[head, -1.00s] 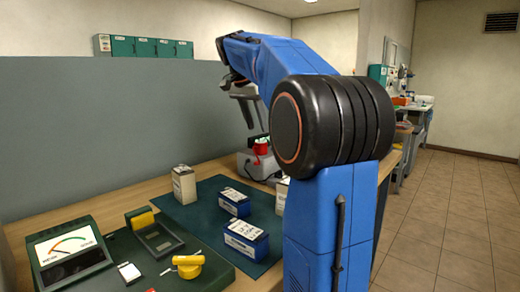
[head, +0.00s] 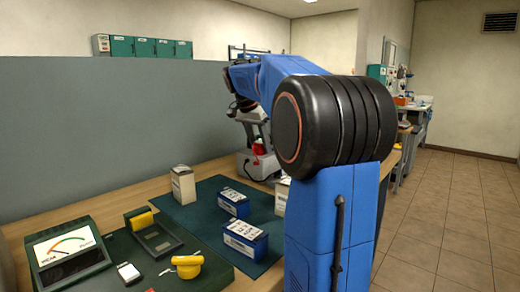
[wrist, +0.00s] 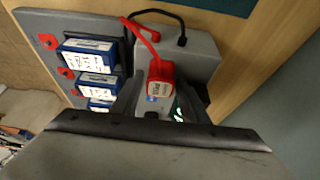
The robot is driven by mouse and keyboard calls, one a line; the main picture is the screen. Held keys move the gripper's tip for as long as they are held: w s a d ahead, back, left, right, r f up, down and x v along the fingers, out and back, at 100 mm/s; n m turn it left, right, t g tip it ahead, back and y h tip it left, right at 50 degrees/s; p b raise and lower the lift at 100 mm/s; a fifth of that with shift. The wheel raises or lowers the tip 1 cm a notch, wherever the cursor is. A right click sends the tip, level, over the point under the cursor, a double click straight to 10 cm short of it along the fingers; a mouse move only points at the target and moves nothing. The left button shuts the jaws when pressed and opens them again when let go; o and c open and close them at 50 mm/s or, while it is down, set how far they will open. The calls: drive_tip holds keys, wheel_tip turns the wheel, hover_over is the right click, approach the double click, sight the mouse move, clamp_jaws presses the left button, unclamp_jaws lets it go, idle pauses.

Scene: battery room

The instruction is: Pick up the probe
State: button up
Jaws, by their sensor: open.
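A red block with a pale label (wrist: 160,78), which looks like the probe, stands on a grey box (wrist: 186,50) in the wrist view. A red lead and a black lead run near it. In the head view only a small red part (head: 258,147) shows above the grey box (head: 262,166). My gripper (wrist: 161,98) is open, its dark fingers pointing down on either side of the red block in the wrist view. I cannot tell whether they touch it. In the head view my gripper (head: 254,133) is over the grey box, partly behind my arm.
Blue batteries (wrist: 90,45) sit on a grey tray (wrist: 50,25) left of the box in the wrist view. A meter (head: 66,256) stands front left.

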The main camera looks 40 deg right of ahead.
drive_tip(key=shift+c, duration=0.3)
drive_tip(key=c, duration=0.8)
drive_tip(key=shift+r, duration=0.1)
